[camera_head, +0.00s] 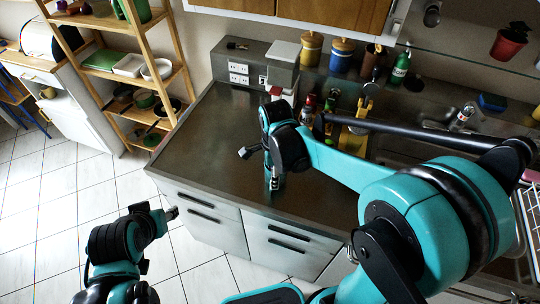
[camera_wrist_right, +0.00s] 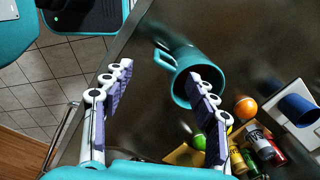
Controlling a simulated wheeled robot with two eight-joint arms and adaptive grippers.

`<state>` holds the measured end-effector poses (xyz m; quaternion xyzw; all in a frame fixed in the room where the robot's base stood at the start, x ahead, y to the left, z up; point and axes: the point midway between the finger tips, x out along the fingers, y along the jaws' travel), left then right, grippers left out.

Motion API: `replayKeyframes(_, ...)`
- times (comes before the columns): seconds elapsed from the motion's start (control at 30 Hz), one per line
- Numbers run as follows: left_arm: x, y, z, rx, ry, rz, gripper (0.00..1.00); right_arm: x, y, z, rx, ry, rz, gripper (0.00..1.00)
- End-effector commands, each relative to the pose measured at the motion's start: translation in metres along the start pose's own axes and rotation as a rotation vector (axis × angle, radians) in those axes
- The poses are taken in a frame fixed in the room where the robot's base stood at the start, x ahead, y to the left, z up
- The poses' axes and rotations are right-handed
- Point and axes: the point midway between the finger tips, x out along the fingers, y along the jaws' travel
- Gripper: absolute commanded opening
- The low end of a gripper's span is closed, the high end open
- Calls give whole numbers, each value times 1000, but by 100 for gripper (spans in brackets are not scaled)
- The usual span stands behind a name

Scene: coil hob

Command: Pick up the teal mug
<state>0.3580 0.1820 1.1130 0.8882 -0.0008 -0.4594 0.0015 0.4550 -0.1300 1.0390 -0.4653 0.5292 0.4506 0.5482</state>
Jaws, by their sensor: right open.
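The teal mug (camera_wrist_right: 198,66) stands on the dark counter in the right wrist view, its open rim towards the camera and its handle (camera_wrist_right: 164,59) pointing left. My right gripper (camera_wrist_right: 160,73) is open. The handle shows between its fingers, and the right finger overlaps the mug's rim in the picture; I cannot tell whether they touch. In the head view my right gripper (camera_head: 256,150) is over the counter, and I cannot make out the mug clearly there. My left gripper (camera_head: 171,213) is low at the left, away from the counter; its jaws are too small to read.
In the wrist view an orange ball (camera_wrist_right: 245,107), a blue cup (camera_wrist_right: 297,108) and several cans and bottles (camera_wrist_right: 258,140) stand to the right of the mug. In the head view a grey socket box (camera_head: 240,62) stands at the back. The counter's left part (camera_head: 205,130) is clear.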

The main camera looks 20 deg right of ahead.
Motion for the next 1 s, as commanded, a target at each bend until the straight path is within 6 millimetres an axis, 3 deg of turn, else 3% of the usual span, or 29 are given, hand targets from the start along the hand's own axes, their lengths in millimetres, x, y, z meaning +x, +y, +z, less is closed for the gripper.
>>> replayKeyframes(0.2,-2,0,-1,0,-1,0,43,15,-4,4,134,14,41,58)
replayKeyframes(0.7,17,0,13,0,0,0,43,82,-4,6,137,14,40,58)
replayKeyframes(1.0,17,0,12,0,0,0,43,86,-3,6,137,14,40,58)
